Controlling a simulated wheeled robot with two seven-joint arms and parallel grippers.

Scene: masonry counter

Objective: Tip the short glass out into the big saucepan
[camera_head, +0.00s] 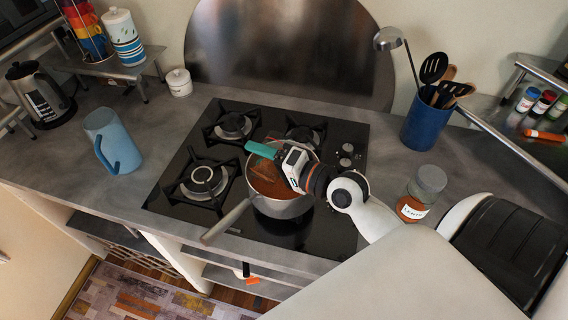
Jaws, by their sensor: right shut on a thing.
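The big saucepan (284,208) stands on the front part of the black hob, its long handle pointing to the lower left. Reddish-brown contents (264,182) show inside it. My right gripper (266,154) is over the saucepan's opening, reaching in from the right, with a teal finger near the far-left rim. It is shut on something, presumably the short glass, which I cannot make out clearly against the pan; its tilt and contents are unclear. My left gripper is not in view.
A labelled jar (416,194) with reddish contents stands close to my right arm. A blue utensil pot (424,126) is at the back right. A blue jug (112,142) stands left of the hob (164,204). The counter between them is clear.

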